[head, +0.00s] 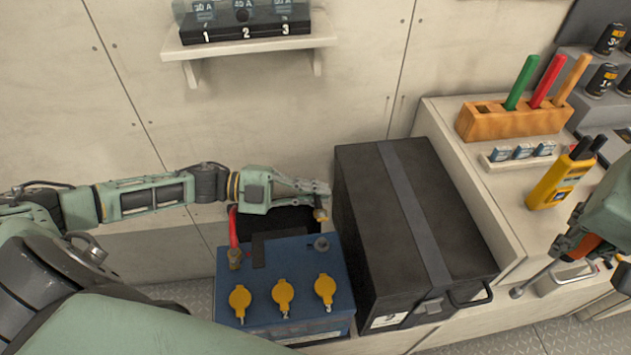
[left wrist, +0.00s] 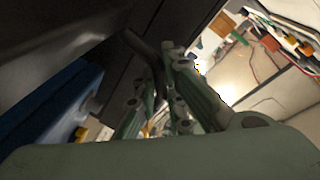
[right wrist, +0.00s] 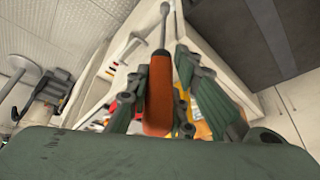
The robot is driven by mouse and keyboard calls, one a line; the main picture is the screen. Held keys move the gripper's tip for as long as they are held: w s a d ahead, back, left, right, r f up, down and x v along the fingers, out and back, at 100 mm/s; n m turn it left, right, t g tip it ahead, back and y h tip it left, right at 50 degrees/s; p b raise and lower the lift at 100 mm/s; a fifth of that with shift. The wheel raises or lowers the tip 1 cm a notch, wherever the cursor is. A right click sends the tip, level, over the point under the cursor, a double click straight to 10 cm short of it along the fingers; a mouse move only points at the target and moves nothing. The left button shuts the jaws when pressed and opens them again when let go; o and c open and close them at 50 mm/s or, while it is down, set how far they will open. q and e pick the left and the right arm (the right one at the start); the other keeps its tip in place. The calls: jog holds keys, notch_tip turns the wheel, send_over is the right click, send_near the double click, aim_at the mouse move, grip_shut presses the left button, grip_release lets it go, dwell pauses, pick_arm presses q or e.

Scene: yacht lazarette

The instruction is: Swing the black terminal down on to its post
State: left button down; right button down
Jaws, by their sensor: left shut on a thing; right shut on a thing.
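The blue battery (head: 262,275) stands low in the middle of the head view. The red cable (head: 234,225) ends at a terminal on its left post. The bare grey post (head: 321,244) is at its back right. My left gripper (head: 324,197) is shut on the black terminal (head: 320,214), above and behind that post, apart from it. In the left wrist view the black cable (left wrist: 146,52) runs into the fingers. My right gripper (head: 566,250) is shut on an orange-handled tool (right wrist: 159,90) with a metal shaft, off at the right.
A large black box (head: 400,215) with a grey strap stands close to the battery's right. Yellow caps (head: 283,293) stand on the battery. The right bench holds a wooden tool block (head: 515,121) and a yellow meter (head: 558,182). A shelf (head: 250,46) is on the wall.

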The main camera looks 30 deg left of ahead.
pick_arm(q)
jog(key=m, duration=0.1)
jog(key=s+f+m+p, duration=0.1)
jog(key=shift+s+d+m+y, duration=0.1)
jog(key=shift+d+m+y, duration=0.2)
jog(key=shift+d, duration=0.1)
pick_arm(e)
jog(key=shift+r, duration=0.75)
pick_arm(q)
jog(key=shift+s+d+f+m, duration=0.2)
jog(key=shift+f+m, duration=0.1)
jog(key=shift+m, duration=0.3)
pick_arm(e)
jog(key=shift+r, duration=0.15)
pick_arm(q)
jog(key=c, duration=1.8)
grip_release()
jog(key=shift+a, duration=0.1)
pick_arm(e)
jog(key=shift+a, duration=0.1)
